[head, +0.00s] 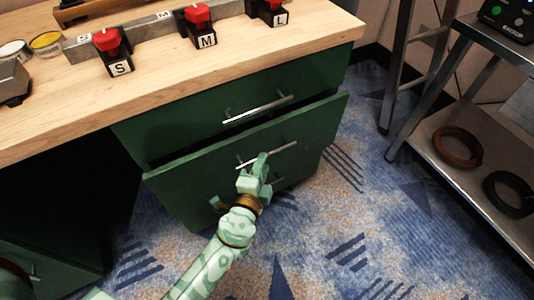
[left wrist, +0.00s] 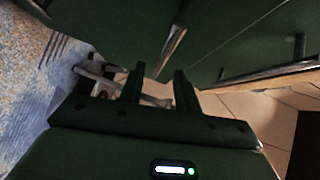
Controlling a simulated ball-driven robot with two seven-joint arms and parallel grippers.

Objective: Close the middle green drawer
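The middle green drawer (head: 200,180) is partly pulled out under the wooden desktop, in the head view. A dark gap shows along its top edge, and its front stands forward of the top drawer (head: 190,123). Its metal handle (head: 282,148) runs across the front. My left gripper (head: 261,163) is at this handle, overlapping its middle part; I cannot tell whether they touch. In the left wrist view the two fingers (left wrist: 160,85) stand apart with nothing clearly held between them. Dark green fronts and a metal handle (left wrist: 173,50) show beyond them. My right gripper is not in view.
The wooden desktop (head: 130,85) carries red-topped blocks marked S (head: 107,40), M (head: 197,14) and L. A metal shelf (head: 440,180) with two rings stands at the right. Blue patterned carpet (head: 350,220) is clear in front of the drawers.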

